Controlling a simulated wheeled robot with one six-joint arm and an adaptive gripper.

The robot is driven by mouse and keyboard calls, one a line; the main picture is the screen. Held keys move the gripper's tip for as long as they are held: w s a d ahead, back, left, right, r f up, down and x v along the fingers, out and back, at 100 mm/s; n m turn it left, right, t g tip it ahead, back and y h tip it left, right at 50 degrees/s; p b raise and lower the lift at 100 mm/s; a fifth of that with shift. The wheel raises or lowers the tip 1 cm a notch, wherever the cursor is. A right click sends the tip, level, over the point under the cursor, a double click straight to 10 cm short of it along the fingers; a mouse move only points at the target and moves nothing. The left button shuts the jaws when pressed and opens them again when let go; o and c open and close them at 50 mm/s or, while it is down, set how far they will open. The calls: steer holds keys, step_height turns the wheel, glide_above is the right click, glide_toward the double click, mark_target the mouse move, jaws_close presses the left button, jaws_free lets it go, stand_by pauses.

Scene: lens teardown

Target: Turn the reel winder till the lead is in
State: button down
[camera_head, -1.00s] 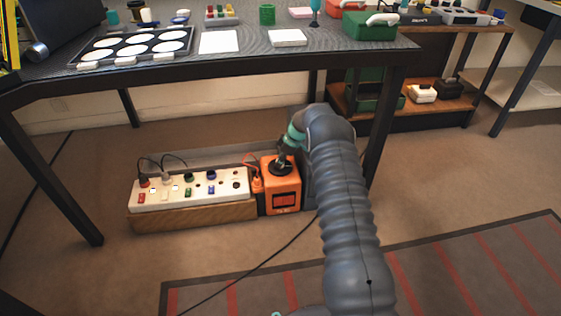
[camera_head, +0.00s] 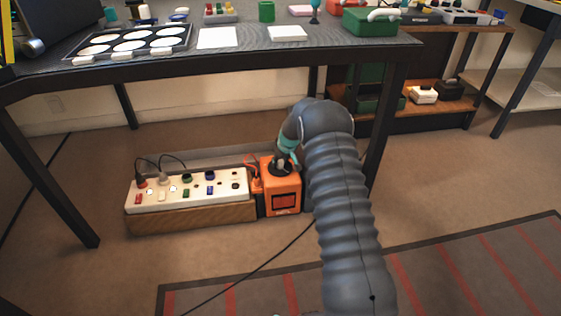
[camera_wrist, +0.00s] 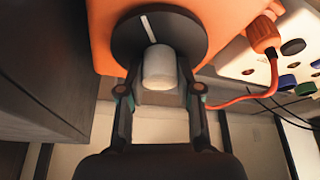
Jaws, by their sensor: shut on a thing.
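The reel winder is an orange box (camera_head: 283,200) on the floor under the table, with a dark round dial on top. In the wrist view the black dial (camera_wrist: 190,35) has a white line mark and a pale grey knob (camera_wrist: 159,66) in its middle. My gripper (camera_wrist: 160,85) has one finger on each side of the knob and is shut on it. In the head view my gripper (camera_head: 281,165) is over the dial and partly hidden by my arm. An orange plug and lead (camera_wrist: 263,38) run from the box's side towards the power strip.
A white power strip (camera_head: 190,190) with coloured switches and plugs sits on a wooden block (camera_head: 190,217) left of the box. A table leg (camera_head: 378,150) stands close to the right of my arm. A black cable (camera_head: 262,265) crosses the floor in front.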

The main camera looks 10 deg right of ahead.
steer(key=m+h, duration=0.1)
steer(key=m, duration=0.1)
steer(key=shift+m+p, duration=0.3)
steer(key=shift+p, duration=0.1)
steer(key=shift+m+h, duration=0.5)
steer(key=shift+m, duration=0.6)
steer(key=m+h+b, duration=0.1)
steer(key=m+b, duration=0.1)
steer(key=m, duration=0.1)
steer(key=shift+f, duration=0.15)
steer(key=shift+m+h+b, duration=0.45)
steer(key=shift+m+h, duration=0.15)
steer(key=shift+m, duration=0.8)
steer(key=shift+g, duration=0.3)
steer(key=c, duration=0.8)
jaws_free()
steer(key=shift+o, duration=0.2)
steer(key=shift+r, duration=0.2)
